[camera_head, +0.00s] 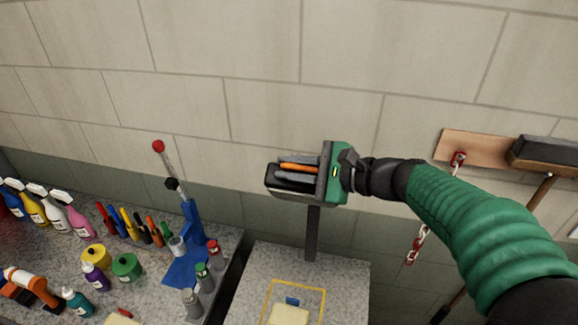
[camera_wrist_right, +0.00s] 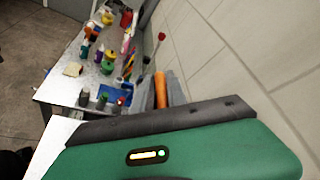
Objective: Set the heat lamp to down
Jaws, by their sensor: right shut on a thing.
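The heat lamp (camera_head: 283,189) is a dark housing with a pale lower edge at the top of a dark upright post (camera_head: 312,237), in the middle of the head view. My right gripper (camera_head: 296,168) reaches in from the right at the lamp. Its two grey fingers are closed around the lamp's orange handle (camera_head: 298,167). The orange handle (camera_wrist_right: 161,88) also shows between the fingers in the right wrist view. My gripper's body hides part of the lamp there. The lamp's exact tilt is hard to tell. My left gripper is not in view.
Below the lamp, a speckled table (camera_head: 250,285) bears a yellow outline (camera_head: 324,300) and a pale block (camera_head: 290,314). The left bench (camera_head: 60,255) is crowded with bottles, tools and a blue stand (camera_head: 193,222). The wall is close behind; a brush (camera_head: 548,150) and red-white chain (camera_head: 418,242) hang at right.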

